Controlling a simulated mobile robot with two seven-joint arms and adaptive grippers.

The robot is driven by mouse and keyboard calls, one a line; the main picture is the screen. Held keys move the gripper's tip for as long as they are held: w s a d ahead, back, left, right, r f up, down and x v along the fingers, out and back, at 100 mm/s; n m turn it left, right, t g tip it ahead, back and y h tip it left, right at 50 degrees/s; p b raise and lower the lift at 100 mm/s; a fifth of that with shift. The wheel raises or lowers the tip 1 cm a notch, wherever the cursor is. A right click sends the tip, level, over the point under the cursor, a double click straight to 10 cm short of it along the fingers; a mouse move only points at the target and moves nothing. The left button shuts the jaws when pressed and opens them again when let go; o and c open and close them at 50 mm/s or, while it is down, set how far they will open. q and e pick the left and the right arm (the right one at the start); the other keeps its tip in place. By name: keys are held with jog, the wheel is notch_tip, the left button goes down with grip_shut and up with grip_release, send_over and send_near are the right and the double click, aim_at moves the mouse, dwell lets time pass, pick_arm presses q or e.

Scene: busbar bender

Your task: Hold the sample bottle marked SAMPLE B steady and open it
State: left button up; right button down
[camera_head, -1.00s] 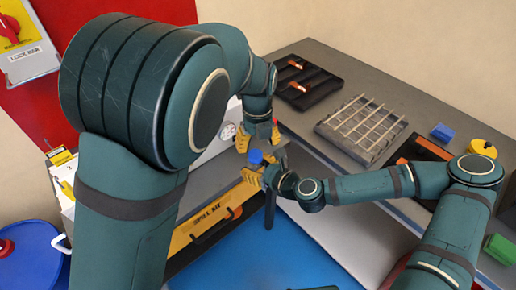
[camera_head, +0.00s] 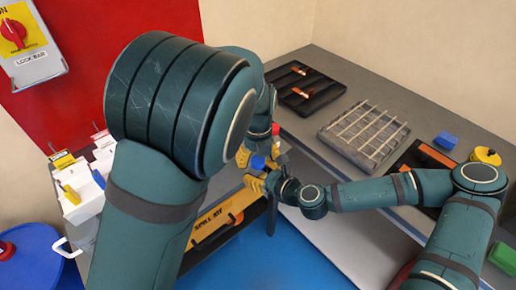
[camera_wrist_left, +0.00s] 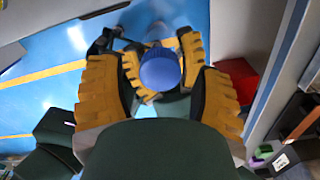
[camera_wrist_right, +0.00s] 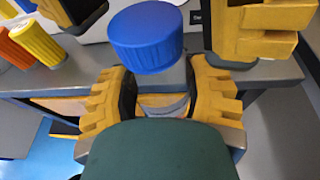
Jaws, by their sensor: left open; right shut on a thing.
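The sample bottle has a blue ribbed cap (camera_wrist_right: 147,37) and a pale, greyish body (camera_wrist_right: 160,101); no SAMPLE B marking is readable. My right gripper (camera_wrist_right: 160,95) is shut on the bottle's body below the cap and holds it in the air, roughly upright. My left gripper (camera_wrist_left: 160,92) is open, with a yellow-padded finger on each side of the cap (camera_wrist_left: 160,68) and gaps between. In the head view the cap (camera_head: 257,162) shows between the left gripper (camera_head: 260,151) and the right gripper (camera_head: 256,182). My left arm partly hides this area.
The grey bench holds a black tray (camera_head: 322,98), a wire rack (camera_head: 335,137), a blue block (camera_head: 446,140) and a yellow round item (camera_head: 486,155). A yellow SPILL KIT case (camera_head: 199,240) lies below the grippers. A blue drum (camera_head: 30,262) stands at lower left.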

pick_arm(q)
jog(key=shift+f, duration=0.35)
grip_shut()
jog(key=shift+n, duration=0.3)
